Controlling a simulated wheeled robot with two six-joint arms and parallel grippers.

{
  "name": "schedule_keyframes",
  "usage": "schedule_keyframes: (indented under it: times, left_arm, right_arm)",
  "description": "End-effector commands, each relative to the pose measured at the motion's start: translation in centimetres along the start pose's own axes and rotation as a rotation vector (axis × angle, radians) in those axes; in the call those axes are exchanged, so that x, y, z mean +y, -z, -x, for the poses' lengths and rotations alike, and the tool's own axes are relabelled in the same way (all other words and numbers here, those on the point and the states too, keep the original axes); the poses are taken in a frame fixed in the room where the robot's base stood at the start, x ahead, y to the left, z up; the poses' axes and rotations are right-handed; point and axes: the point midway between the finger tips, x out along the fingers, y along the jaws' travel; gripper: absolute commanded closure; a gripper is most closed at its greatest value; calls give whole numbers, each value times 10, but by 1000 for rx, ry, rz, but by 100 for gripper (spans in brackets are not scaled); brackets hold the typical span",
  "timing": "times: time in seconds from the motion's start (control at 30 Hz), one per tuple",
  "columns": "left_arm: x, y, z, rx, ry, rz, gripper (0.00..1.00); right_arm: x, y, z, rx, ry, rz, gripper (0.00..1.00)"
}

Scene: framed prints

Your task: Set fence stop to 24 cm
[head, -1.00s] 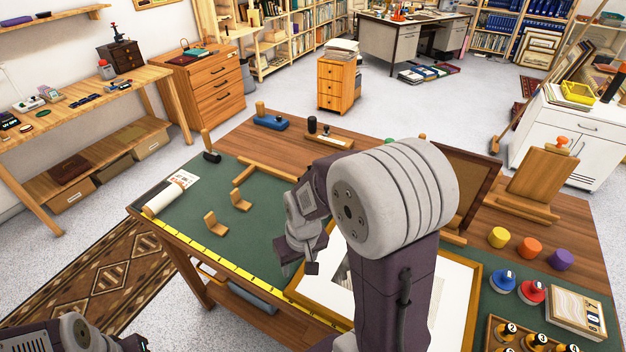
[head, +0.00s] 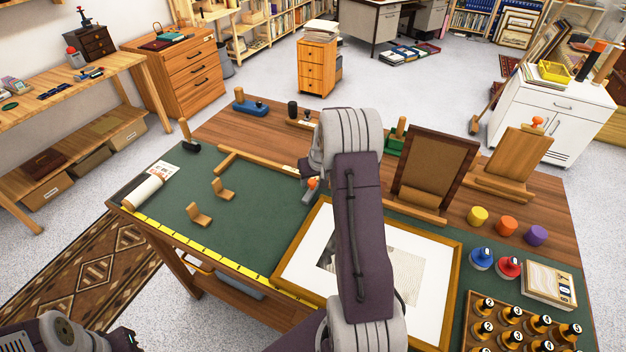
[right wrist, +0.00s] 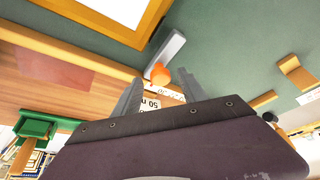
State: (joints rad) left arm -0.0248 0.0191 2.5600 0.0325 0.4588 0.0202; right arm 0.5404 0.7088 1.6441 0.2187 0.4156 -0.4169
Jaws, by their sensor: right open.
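The fence stop is a grey bar with an orange knob. In the head view its knob (head: 313,183) shows just left of my right forearm, at the right end of the wooden fence (head: 258,167). In the right wrist view the stop (right wrist: 168,50) lies beyond my right gripper (right wrist: 160,86). The gripper is open, and the orange knob sits at the gap between its fingertips. A white scale strip (right wrist: 152,103) with a printed 50 shows between the fingers; the stop's reading cannot be told. In the head view the right gripper is mostly hidden. My left gripper (head: 124,341) shows partly at the bottom left.
A framed print (head: 410,275) lies right of the stop, under my right arm. A brown frame on a stand (head: 436,170) rises behind. A yellow tape (head: 200,247) runs along the front edge. Two small wooden blocks (head: 199,214) stand on the green mat (head: 255,215).

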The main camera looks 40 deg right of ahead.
Motion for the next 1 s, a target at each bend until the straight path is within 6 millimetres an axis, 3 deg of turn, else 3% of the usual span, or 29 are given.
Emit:
schedule_keyframes:
  times: [0.33,0.5,1.0]
  left_arm:
    - [0,0,0,0,0,0,64]
    - [0,0,0,0,0,0,64]
    - [0,0,0,0,0,0,64]
  right_arm:
    - [0,0,-7,2,0,0,53]
    - [0,0,-7,1,0,0,100]
    - [0,0,-7,1,0,0,100]
